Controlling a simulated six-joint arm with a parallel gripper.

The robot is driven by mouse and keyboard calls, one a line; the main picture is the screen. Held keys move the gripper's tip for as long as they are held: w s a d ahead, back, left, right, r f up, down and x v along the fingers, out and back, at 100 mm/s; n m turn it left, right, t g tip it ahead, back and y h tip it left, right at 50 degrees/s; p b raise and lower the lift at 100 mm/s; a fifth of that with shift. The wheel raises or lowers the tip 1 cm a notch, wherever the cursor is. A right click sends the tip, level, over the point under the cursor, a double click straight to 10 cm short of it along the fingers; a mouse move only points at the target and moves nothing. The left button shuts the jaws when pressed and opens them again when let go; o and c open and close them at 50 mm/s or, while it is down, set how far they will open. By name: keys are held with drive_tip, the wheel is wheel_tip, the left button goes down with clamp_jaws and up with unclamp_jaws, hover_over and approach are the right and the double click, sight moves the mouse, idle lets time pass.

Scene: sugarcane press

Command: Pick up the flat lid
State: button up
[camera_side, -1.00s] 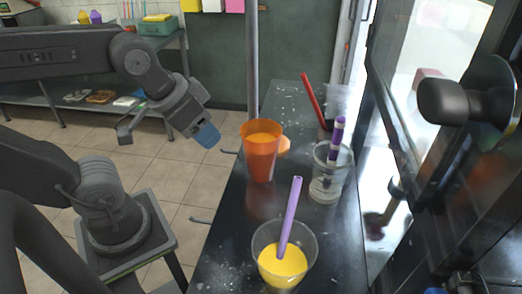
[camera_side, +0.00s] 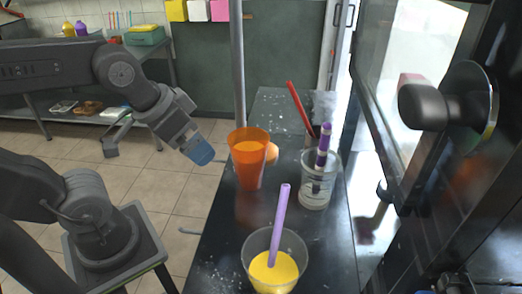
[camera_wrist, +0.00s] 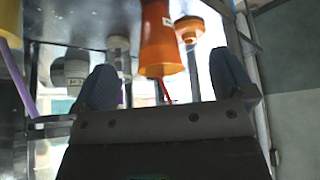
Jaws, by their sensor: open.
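No clearly flat lid can be made out. An orange rounded piece (camera_side: 272,153) shows beside the orange cup (camera_side: 249,160) in the side view, partly hidden by it. It may be the lid. In the wrist view an orange piece with a flared rim (camera_wrist: 189,30) shows right of the orange cup (camera_wrist: 160,42). My gripper (camera_side: 201,152) has blue fingertips and is left of the orange cup, apart from it, beside the counter's left edge. In the wrist view my gripper (camera_wrist: 162,66) is open, with nothing held between its fingers.
On the dark counter (camera_side: 215,250) stand a clear cup of yellow juice (camera_side: 272,270) with a purple straw, and a clear cup (camera_side: 316,190) holding purple-and-white items. A red straw (camera_side: 299,107) leans behind. A vertical metal pole (camera_side: 238,70) rises behind the orange cup. Machinery (camera_side: 450,180) fills the right.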

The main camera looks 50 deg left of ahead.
wheel_tip(320, 180, up, 6)
drive_tip(key=r, duration=0.1)
drive_tip(key=w+a+f+n+g+y, duration=0.1)
drive_tip(key=w+a+n+g, duration=0.15)
drive_tip(key=w+n, duration=0.8)
drive_tip(key=w+a+n+g, duration=0.2)
drive_tip(key=w+n+g, duration=0.2)
drive_tip(key=w+n, duration=0.65)
drive_tip(key=shift+m+t, duration=0.25)
drive_tip(key=shift+m, duration=0.15)
wheel_tip(320, 180, down, 14)
drive_tip(key=shift+s+a+r, duration=0.1)
drive_tip(key=shift+s+r, duration=0.05)
drive_tip(key=shift+r, duration=0.1)
drive_tip(key=shift+a+f, duration=0.25)
drive_tip(key=shift+f, duration=1.55)
drive_tip(key=shift+a+f, duration=0.2)
drive_tip(key=shift+f, duration=1.55)
drive_tip(key=shift+c, duration=0.2)
drive_tip(key=c, duration=0.5)
